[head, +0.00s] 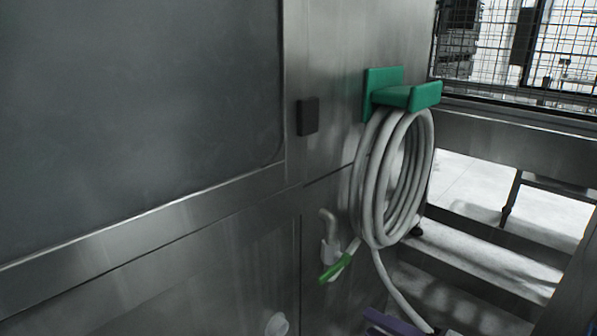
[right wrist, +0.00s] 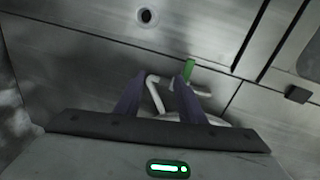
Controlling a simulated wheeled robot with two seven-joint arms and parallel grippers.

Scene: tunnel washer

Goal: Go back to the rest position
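My right gripper (head: 392,322) shows only in part, as a purple finger at the bottom edge of the head view, below the coiled hose. In the right wrist view my right gripper (right wrist: 158,82) has its two purple fingers apart. A pale bent pipe shows between and beyond them, and I see no sign of it being gripped. My left gripper is not in view.
A white hose (head: 379,190) hangs coiled on a green holder (head: 408,96) on the steel washer wall. A tap with a green lever (head: 336,268) is left of the coil. A wire mesh guard (head: 560,45) stands at the right.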

